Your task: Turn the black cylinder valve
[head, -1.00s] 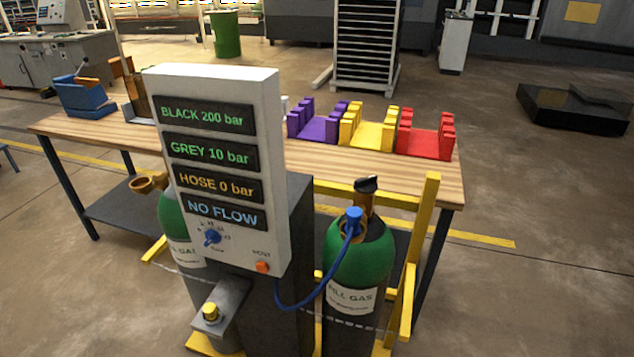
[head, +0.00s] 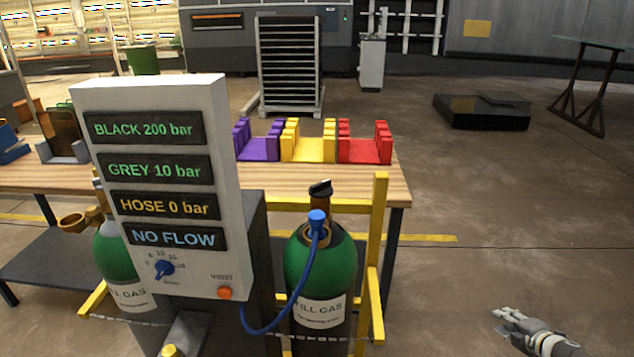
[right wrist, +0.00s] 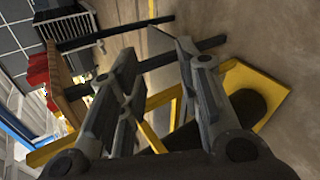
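The black valve knob (head: 320,187) sits on top of the brass neck of the right green cylinder (head: 330,268). A blue hose connector (head: 317,217) is fixed to the front of that neck. The panel (head: 160,190) reads BLACK 200 bar, GREY 10 bar, HOSE 0 bar and NO FLOW. My right gripper (head: 512,320) is low at the right, well apart from the valve and over open floor. In the right wrist view its two fingers (right wrist: 155,55) are spread with nothing between them. My left gripper is not in view.
A yellow frame post (head: 376,250) stands just right of the cylinder. The blue hose (head: 290,305) loops from the connector to the panel. A wooden table (head: 370,183) with purple, yellow and red racks is behind.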

